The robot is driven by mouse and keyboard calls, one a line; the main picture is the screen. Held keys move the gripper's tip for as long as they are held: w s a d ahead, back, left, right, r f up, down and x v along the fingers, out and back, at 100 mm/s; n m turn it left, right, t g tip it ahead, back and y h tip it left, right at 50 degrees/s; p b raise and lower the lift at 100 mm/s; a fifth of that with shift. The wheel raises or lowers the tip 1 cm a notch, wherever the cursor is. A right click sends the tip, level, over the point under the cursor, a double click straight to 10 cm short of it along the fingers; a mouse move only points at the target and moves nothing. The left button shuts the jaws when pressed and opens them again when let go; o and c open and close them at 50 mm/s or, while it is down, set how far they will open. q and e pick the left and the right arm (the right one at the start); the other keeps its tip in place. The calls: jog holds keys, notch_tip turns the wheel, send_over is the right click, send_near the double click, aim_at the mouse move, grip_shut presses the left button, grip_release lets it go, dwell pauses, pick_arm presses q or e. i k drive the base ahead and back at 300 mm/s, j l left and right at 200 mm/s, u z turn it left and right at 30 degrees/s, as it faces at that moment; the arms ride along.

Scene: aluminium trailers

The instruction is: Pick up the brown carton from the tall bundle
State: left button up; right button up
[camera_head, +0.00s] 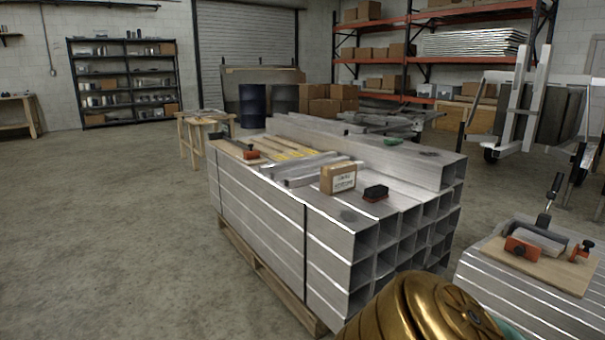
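The brown carton (338,177) is a small box with a white printed label on its front. It sits upright on top of the tall bundle (258,216) of square aluminium tubes, near the bundle's front end. The bundle rests on a wooden pallet and is strapped with a dark band. Neither of my grippers shows in the head view. A rounded gold part at the bottom edge, right of centre, covers the lowest front corner of the bundle.
A dark block (375,193) with a red base lies just right of the carton. Loose metal bars (302,168) lie behind it. A lower bundle (518,290) with a board and clamps stands at the right. The concrete floor (110,230) at left is clear.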

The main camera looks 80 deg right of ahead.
aim_at(335, 179)
jog(key=j+z, duration=0.2)
jog(key=z, duration=2.4)
